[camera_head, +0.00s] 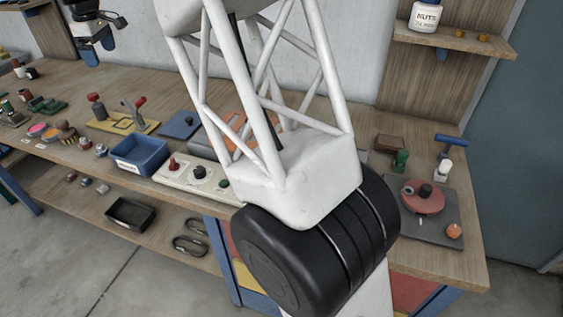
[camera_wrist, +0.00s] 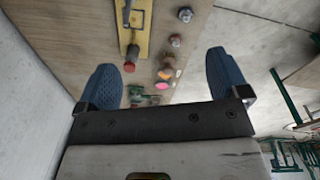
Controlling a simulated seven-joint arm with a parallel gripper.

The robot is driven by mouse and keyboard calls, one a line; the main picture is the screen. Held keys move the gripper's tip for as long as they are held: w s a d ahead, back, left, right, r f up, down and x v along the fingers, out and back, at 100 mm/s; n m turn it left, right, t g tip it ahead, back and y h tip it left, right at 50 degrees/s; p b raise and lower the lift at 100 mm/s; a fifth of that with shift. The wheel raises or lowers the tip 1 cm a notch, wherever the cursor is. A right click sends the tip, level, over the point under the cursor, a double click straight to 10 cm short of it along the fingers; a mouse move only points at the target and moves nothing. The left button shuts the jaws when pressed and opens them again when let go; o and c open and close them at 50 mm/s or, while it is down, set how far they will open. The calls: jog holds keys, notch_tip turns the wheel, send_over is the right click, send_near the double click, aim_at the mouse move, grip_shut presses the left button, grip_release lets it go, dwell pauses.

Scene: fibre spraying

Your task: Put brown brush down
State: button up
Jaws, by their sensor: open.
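A small brown bristly thing, which looks like the brown brush (camera_head: 66,132), sits on the left part of the workbench (camera_head: 68,84), beside an orange disc (camera_head: 50,134) and a pink disc (camera_head: 38,128). In the wrist view the brush (camera_wrist: 168,62) is small and lies far beyond the fingers, apart from them. My gripper (camera_head: 98,47) is at the upper left of the head view, raised above the bench. Its two blue fingers stand wide apart in the wrist view (camera_wrist: 165,78), with nothing held between them.
A yellow plate (camera_head: 110,124) with red-knobbed parts, a blue bin (camera_head: 140,153) and a white panel with knobs (camera_head: 190,174) stand to the right of the brush. Green parts (camera_head: 45,105) lie behind it. My arm hides the bench's middle. A wall rises behind.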

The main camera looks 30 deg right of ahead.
jog(key=s+d+r+m, duration=0.1)
jog(key=s+d+m, duration=0.1)
jog(key=s+d, duration=0.55)
jog(key=s+d+r+m+t, duration=0.15)
jog(key=s+d, duration=0.35)
jog(key=s, duration=0.6)
jog(key=s+d+r+m+g, duration=0.1)
jog(key=s+d+m, duration=0.2)
jog(key=s+d, duration=0.45)
jog(key=s+d+f+m, duration=0.2)
jog(key=s+d+f, duration=0.1)
jog(key=s, duration=0.7)
jog(key=s+d+f+m+t, duration=0.1)
jog(key=s+f, duration=0.4)
jog(key=s, duration=0.6)
jog(key=s+d+f+m, duration=0.3)
jog(key=s+d+f, duration=0.1)
jog(key=s, duration=0.7)
jog(key=shift+d+f, duration=0.2)
jog(key=shift+d, duration=0.1)
jog(key=shift+m, duration=0.25)
jog(key=c, duration=0.3)
jog(key=shift+w+r, duration=0.1)
jog(key=shift+w, duration=0.05)
